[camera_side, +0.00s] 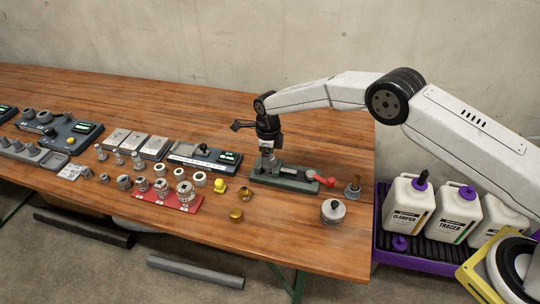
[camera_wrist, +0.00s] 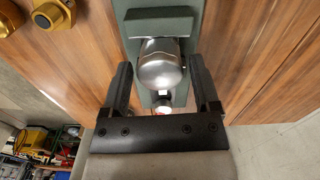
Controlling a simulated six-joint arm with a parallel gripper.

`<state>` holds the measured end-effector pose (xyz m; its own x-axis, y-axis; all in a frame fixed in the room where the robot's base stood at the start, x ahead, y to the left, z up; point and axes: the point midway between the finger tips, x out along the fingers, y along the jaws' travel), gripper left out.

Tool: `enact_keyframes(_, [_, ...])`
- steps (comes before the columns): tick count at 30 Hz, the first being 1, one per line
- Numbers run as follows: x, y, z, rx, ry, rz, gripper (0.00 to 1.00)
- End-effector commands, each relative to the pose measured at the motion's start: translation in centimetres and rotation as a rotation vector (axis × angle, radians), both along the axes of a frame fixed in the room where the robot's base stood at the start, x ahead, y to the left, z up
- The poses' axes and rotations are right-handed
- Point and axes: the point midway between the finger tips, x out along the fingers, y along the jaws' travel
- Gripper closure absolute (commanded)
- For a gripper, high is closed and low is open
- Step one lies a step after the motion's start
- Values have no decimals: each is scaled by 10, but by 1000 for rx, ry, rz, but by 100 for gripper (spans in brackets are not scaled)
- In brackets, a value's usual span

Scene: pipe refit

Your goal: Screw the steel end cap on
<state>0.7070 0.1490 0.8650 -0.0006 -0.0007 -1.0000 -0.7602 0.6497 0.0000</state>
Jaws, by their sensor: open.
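A shiny, rounded steel piece (camera_wrist: 160,70), which looks like the steel end cap, sits at the green vise (camera_wrist: 158,25) in the wrist view. My gripper (camera_wrist: 160,66) is open, with one black finger on each side of the steel piece and a narrow gap showing on both sides. In the side view my gripper (camera_side: 267,147) points down over the left end of the green vise (camera_side: 290,184). The vise has a red handle (camera_side: 324,180). Whatever pipe is under the steel piece is hidden, so I cannot tell how it is seated.
Brass fittings (camera_side: 236,215) and a yellow piece (camera_side: 218,191) lie left of the vise. A round grey-white container (camera_side: 333,211) and an upright rod (camera_side: 353,187) stand right. A red tray (camera_side: 160,194) holds fittings. White jugs (camera_side: 408,207) stand beyond the table's right edge.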

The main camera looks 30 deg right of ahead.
Motion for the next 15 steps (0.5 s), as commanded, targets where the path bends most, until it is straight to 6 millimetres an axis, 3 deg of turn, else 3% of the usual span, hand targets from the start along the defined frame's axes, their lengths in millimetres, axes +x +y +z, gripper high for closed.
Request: enact_keyframes(15, [0, 0, 0, 0, 0, 387, 21])
